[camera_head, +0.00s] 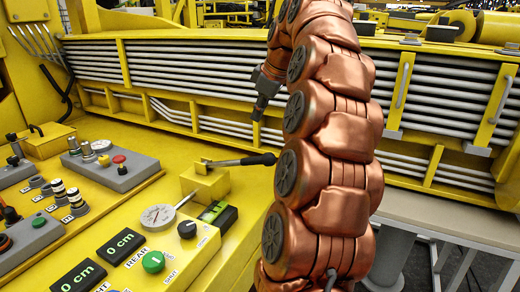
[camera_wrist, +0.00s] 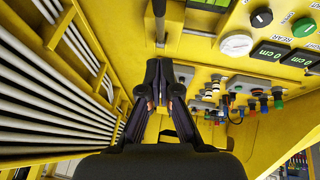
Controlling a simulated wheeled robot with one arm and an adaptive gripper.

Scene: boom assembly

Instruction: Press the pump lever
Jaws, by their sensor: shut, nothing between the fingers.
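The pump lever (camera_head: 245,160) has a thick black handle on a thin metal rod. It sticks out to the right, nearly level, from a yellow block (camera_head: 205,183) on the console edge. My gripper (camera_head: 258,113) points down above the handle's right end, with a visible gap between them in the head view. In the wrist view my gripper's dark fingers (camera_wrist: 160,66) are together and hold nothing. A thin upright rod (camera_wrist: 161,28) shows just beyond the fingertips there; I cannot tell for sure whether it is the lever.
The yellow console carries a round gauge (camera_head: 158,217), a green button (camera_head: 153,262), a black knob (camera_head: 187,229) and cm displays (camera_head: 121,246). A yellow frame with grey pipes (camera_head: 180,72) runs behind. My copper-coloured arm covers the area right of the lever.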

